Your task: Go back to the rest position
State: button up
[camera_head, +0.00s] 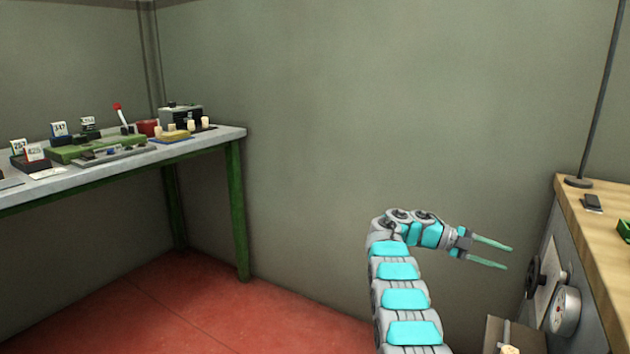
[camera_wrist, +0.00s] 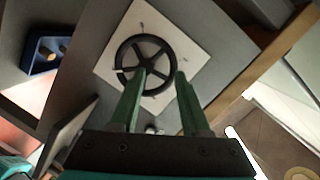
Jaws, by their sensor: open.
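My gripper (camera_head: 508,258) is stretched out to the right in the head view, with its two green fingers apart and nothing between them. It also shows in the wrist view (camera_wrist: 160,73), where the open fingers point toward a black handwheel (camera_wrist: 119,60) on a pale square plate (camera_wrist: 195,40). The handwheel (camera_head: 532,279) is also in the head view, on the front of the right bench, to the right of the fingertips. From these views I cannot tell whether the fingers touch the wheel, but in the head view they look apart from it.
A wooden-topped bench (camera_head: 590,230) with a round gauge (camera_head: 565,311) stands close on the right. A brown box (camera_head: 495,335) is below my gripper. A green-legged table (camera_head: 225,135) on the left carries cards, trays and cork stoppers (camera_head: 205,122). Red floor (camera_head: 200,310) between is clear.

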jog(key=s+a+r+n+t+y, duration=0.2)
jog(key=s+a+n+y, duration=0.2)
jog(key=s+a+n, duration=0.45)
jog(key=s+a+r+n+t+y, duration=0.1)
jog(key=s+a+n+t+y, duration=0.3)
jog(key=s+n, duration=0.75)
jog(key=s+a+f+n+y, duration=0.3)
jog(key=s+a+n, duration=0.4)
jog(key=s+a, duration=0.3)
jog(key=s+a+f+n+g+y, duration=0.1)
jog(key=s+a+f+n+y, duration=0.2)
jog(key=s, duration=1.6)
jog(key=a+n, duration=0.4)
jog(key=a, duration=0.3)
jog(key=shift+s+a+f+n+y, duration=0.15)
jog(key=shift+a+f+n+y, duration=0.15)
jog(key=shift+a+f, duration=0.1)
